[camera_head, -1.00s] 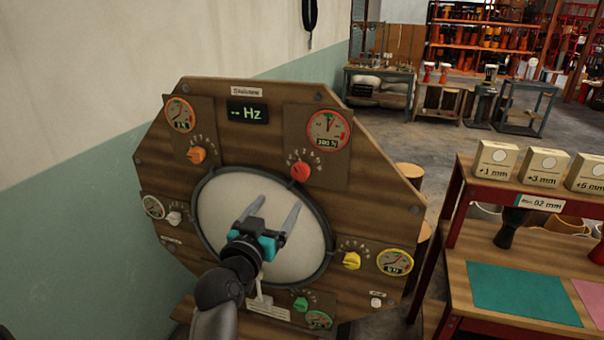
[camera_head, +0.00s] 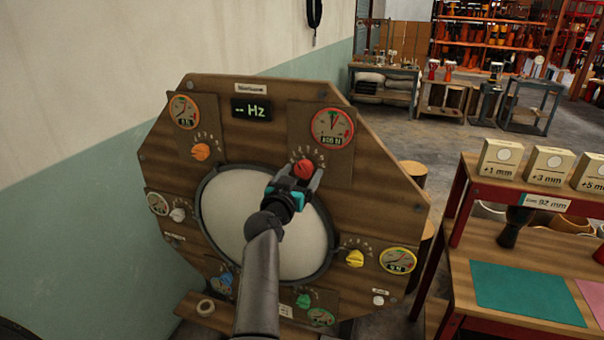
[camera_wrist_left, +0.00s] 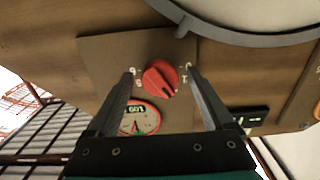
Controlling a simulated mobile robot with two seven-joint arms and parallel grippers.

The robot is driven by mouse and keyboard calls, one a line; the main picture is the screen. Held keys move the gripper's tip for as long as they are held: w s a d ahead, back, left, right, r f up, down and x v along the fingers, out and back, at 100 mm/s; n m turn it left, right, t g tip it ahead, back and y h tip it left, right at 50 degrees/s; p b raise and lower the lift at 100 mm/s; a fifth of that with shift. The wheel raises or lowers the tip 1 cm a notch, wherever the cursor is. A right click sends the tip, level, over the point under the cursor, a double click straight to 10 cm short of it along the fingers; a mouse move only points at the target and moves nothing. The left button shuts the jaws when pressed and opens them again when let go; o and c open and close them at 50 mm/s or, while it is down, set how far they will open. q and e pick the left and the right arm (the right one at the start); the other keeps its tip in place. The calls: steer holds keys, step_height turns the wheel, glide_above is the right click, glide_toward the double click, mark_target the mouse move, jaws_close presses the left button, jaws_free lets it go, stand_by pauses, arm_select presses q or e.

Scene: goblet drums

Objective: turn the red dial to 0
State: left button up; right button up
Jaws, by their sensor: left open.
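The red dial (camera_head: 303,169) is a round knob at the upper right of the octagonal wooden panel (camera_head: 160,160), below a red-rimmed gauge (camera_head: 332,128). My left gripper (camera_head: 297,178) is at the dial in the head view and hides part of its scale. In the left wrist view the dial (camera_wrist_left: 160,77) lies between the two spread fingers of the gripper (camera_wrist_left: 163,85), with a gap on each side. The gripper is open. Number marks flank the dial, but its exact setting is hard to read. My right gripper is not in view.
Orange (camera_head: 201,152), yellow (camera_head: 355,258), green (camera_head: 304,300), blue and white knobs sit around the panel's pale drumhead (camera_head: 225,215). A red-framed bench (camera_head: 475,180) with labelled boxes stands at the right.

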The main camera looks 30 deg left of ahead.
arm_select(q)
steer(key=shift+w+a, duration=0.1)
steer(key=shift+w, duration=0.2)
steer(key=c, duration=1.3)
